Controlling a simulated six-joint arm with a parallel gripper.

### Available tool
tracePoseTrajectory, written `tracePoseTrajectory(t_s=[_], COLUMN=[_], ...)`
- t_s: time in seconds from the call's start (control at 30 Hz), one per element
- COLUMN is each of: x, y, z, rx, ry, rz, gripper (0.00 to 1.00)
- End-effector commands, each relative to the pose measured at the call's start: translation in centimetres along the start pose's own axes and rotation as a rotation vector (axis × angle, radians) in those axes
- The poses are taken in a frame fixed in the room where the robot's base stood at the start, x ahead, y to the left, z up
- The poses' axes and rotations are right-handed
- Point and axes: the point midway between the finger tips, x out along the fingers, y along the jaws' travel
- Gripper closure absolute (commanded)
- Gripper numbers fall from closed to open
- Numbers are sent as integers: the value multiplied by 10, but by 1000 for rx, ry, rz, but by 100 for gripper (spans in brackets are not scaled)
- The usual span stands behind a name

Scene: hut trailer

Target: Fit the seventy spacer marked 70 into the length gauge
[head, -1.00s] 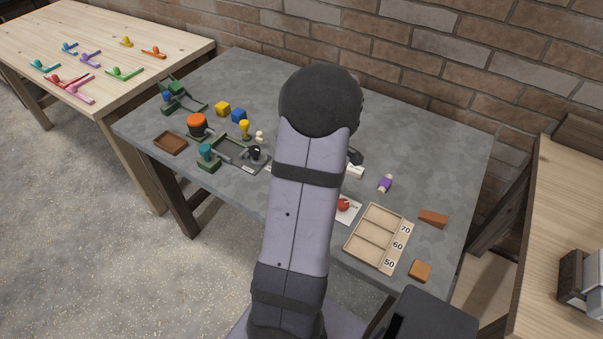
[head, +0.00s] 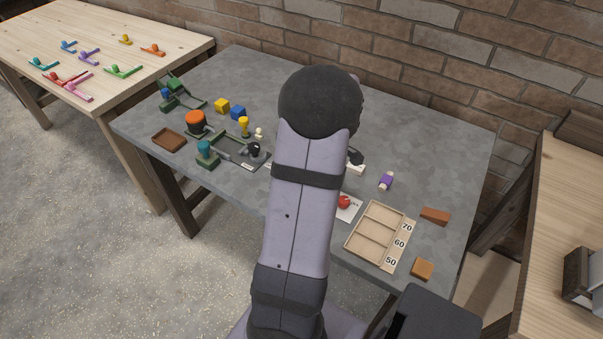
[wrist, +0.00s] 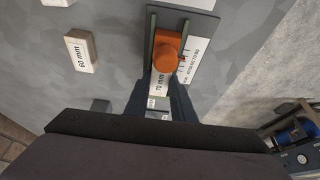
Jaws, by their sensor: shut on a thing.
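The length gauge (wrist: 150,35) shows in the wrist view as a dark plate with green rails, an orange knob-like piece (wrist: 167,52) and a white printed scale (wrist: 193,58). The pale spacer marked 70 mm (wrist: 158,84) lies just below the orange piece in that view. My gripper (wrist: 160,92) is shut on this spacer, one dark finger on each side. Whether the spacer touches the gauge's stops I cannot tell.
A spacer marked 60 mm (wrist: 80,51) lies left of the gauge. The wooden tray (head: 411,240), labelled 70, 60, 50, has empty compartments. A purple piece (head: 386,181) and brown blocks (head: 435,216) lie nearby. Several coloured items and fixtures crowd the table's left.

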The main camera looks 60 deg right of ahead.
Motion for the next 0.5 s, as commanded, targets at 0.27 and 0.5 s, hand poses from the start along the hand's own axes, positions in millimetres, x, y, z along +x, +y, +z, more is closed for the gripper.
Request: tracePoseTrajectory(t_s=[0.27,0.5], x=[0,1], y=[0,0], z=[0,0], rx=[0,0], ry=[0,0], rz=[0,0], gripper=[75,56])
